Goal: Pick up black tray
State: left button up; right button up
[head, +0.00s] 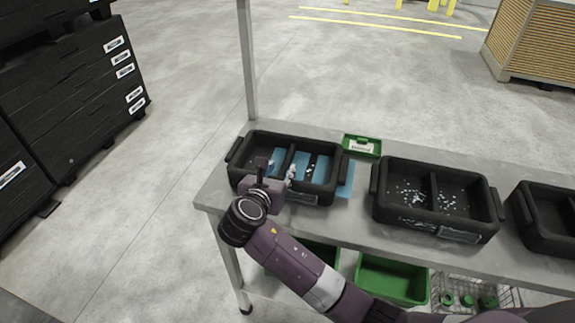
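Several black two-compartment trays stand in a row on a grey table. The left tray (318,196) holds small white pieces and has blue patches in and beside it. The middle tray (485,205) has white bits scattered in both compartments. The right tray (522,215) is cut off by the picture edge. My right gripper (277,173) is over the front wall of the left tray, and its wrist hides part of that tray. I cannot tell whether its fingers touch the tray or how far apart they are. My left gripper is not in view.
A small green box with a label (362,146) sits behind the trays. Green bins (392,279) and a wire basket (510,297) are below the tabletop. A metal post (247,60) rises at the table's back left. Black stacked crates (70,85) stand far left.

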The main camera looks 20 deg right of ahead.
aim_at(287, 159)
jog(key=x, duration=0.3)
jog(key=shift+w+d, duration=0.15)
jog(key=p+x, duration=0.1)
jog(key=x, duration=0.2)
jog(key=shift+w+d+f, duration=0.1)
jog(key=shift+w+d, duration=0.05)
jog(key=shift+w, duration=0.05)
jog(key=shift+w+d+f, duration=0.15)
jog(key=shift+w, duration=0.15)
grip_shut()
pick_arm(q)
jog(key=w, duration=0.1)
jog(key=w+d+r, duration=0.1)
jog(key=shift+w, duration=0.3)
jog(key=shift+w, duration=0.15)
